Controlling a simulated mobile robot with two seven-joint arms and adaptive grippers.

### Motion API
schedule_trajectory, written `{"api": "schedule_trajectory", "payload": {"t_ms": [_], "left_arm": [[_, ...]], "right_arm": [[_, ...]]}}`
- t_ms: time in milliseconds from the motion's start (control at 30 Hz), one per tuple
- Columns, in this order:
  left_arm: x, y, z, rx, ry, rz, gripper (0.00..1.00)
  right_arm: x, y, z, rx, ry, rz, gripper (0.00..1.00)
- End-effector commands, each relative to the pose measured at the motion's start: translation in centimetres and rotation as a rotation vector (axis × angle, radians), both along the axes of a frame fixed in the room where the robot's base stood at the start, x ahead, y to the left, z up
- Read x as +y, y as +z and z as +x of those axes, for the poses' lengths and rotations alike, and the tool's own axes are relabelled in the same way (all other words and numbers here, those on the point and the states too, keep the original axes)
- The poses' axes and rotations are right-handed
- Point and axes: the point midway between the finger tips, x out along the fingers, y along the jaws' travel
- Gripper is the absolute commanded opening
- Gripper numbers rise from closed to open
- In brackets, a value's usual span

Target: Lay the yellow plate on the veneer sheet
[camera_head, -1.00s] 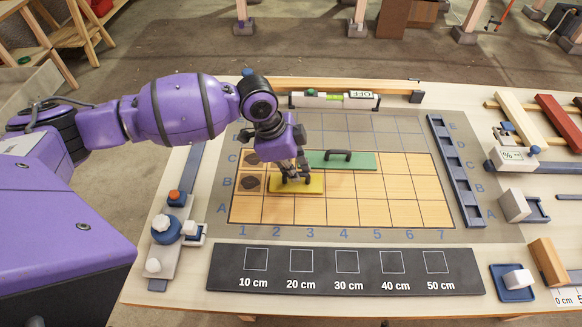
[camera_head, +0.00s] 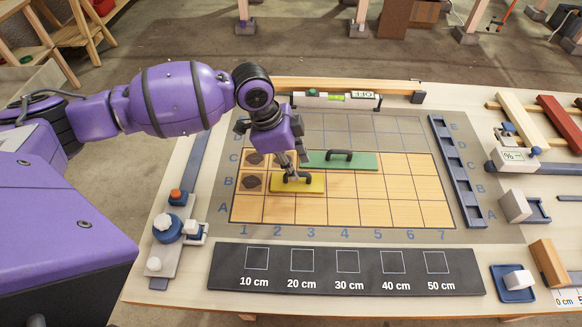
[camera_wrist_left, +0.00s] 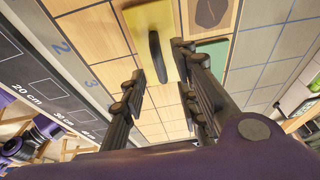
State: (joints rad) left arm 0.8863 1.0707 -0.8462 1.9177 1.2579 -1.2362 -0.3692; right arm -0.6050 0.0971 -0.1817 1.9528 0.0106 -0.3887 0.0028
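The yellow plate (camera_head: 312,188) lies flat on the wood-coloured veneer sheet (camera_head: 390,212), around row B, columns 2 and 3. Its dark handle stands up; it also shows in the left wrist view, where the yellow plate (camera_wrist_left: 140,22) is at the top. My left gripper (camera_head: 289,172) is just above and behind the handle in the head view. In the left wrist view the fingers of my left gripper (camera_wrist_left: 158,92) are spread apart with nothing held between them, and the handle lies beyond their tips. My right gripper is not in view.
A green plate (camera_head: 366,161) with a dark handle lies along row C, right of the yellow plate. Dark knots (camera_head: 252,182) mark column 1. A black board with length marks (camera_head: 340,284) lies in front. The sheet's right part is bare.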

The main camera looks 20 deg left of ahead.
Motion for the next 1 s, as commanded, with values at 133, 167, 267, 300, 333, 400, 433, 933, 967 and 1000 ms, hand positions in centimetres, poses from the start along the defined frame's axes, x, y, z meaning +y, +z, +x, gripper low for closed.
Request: {"api": "schedule_trajectory", "payload": {"t_ms": [133, 167, 267, 300, 333, 400, 433, 933, 967, 1000], "left_arm": [[1.0, 3.5, -0.2, -0.006, 0.001, 0.002, 0.29], [1.2, 4.1, -0.3, -0.006, 0.000, 0.002, 0.29], [1.8, 6.0, -0.5, -0.005, 0.001, 0.001, 0.29], [1.9, 6.6, -0.6, -0.005, 0.001, 0.001, 0.29], [2.1, 7.1, -0.6, -0.005, 0.001, 0.000, 0.29], [2.3, 7.9, -0.7, -0.003, 0.000, 0.001, 0.29], [2.4, 8.2, -0.8, -0.002, 0.000, 0.001, 0.29], [2.6, 8.9, -0.9, 0.000, 0.000, -0.001, 0.29], [2.6, 8.9, -0.9, 0.000, 0.001, -0.002, 0.29], [2.5, 8.7, -0.9, -0.001, 0.002, -0.004, 0.29]], "right_arm": [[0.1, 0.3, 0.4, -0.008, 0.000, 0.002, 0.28], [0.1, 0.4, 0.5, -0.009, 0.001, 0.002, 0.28], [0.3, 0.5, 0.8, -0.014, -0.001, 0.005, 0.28], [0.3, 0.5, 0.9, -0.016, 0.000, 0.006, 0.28], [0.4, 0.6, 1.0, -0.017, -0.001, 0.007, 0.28], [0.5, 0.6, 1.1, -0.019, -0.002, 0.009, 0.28], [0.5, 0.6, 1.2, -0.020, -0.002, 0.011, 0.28], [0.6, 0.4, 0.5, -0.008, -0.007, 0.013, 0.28], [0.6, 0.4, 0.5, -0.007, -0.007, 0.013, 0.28], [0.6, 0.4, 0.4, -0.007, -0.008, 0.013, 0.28]]}}
